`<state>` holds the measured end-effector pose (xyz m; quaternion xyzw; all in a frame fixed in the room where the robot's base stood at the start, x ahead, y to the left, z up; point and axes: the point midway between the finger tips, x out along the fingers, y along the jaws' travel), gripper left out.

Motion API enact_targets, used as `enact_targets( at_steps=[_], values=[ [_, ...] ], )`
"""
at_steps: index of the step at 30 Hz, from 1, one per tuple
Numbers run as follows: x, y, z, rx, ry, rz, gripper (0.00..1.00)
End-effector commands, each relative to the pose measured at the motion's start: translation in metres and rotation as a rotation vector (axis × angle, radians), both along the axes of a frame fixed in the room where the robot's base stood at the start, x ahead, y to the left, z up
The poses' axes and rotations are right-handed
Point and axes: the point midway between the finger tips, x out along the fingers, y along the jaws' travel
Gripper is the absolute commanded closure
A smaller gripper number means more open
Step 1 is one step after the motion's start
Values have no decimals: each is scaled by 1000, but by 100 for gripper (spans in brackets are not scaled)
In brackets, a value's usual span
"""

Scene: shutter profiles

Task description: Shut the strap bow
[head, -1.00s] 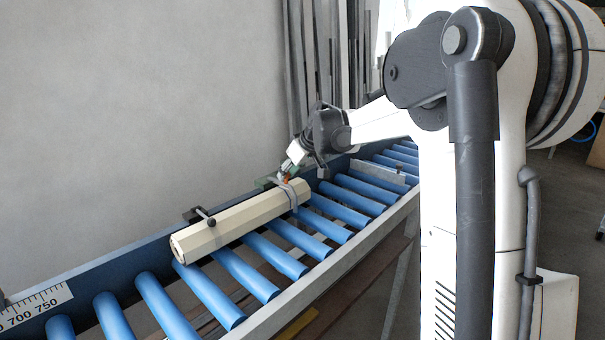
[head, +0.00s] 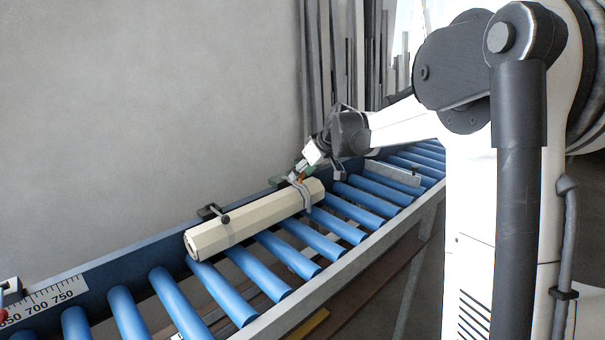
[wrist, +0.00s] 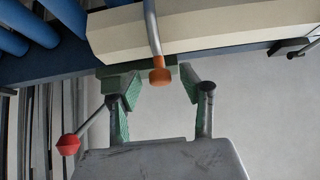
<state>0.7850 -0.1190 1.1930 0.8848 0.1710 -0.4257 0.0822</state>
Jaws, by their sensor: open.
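The strap bow (head: 304,196) is a grey curved bar lying over a cream faceted profile (head: 240,226) near its far end. In the wrist view the bow (wrist: 152,28) ends in an orange knob (wrist: 160,76) beside a green bracket (wrist: 118,82). My gripper (wrist: 157,84) is open, with its green-padded fingers on either side of the orange knob. I cannot tell whether either finger touches it. In the head view my gripper (head: 301,172) is at the wall-side end of the bow, where the knob is mostly hidden.
The profile lies along a conveyor of blue rollers (head: 285,253). A black clamp (head: 212,212) sits at its nearer part. A scale (head: 45,303) marks the conveyor's side. A grey wall (head: 150,110) stands behind.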

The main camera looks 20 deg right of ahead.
Motion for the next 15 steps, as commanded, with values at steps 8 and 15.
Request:
enact_targets(
  at_steps=[8,15],
  values=[
    [-22,-9,29,-1,0,-2,60],
    [-50,-20,66,-1,1,-1,60]
  ],
)
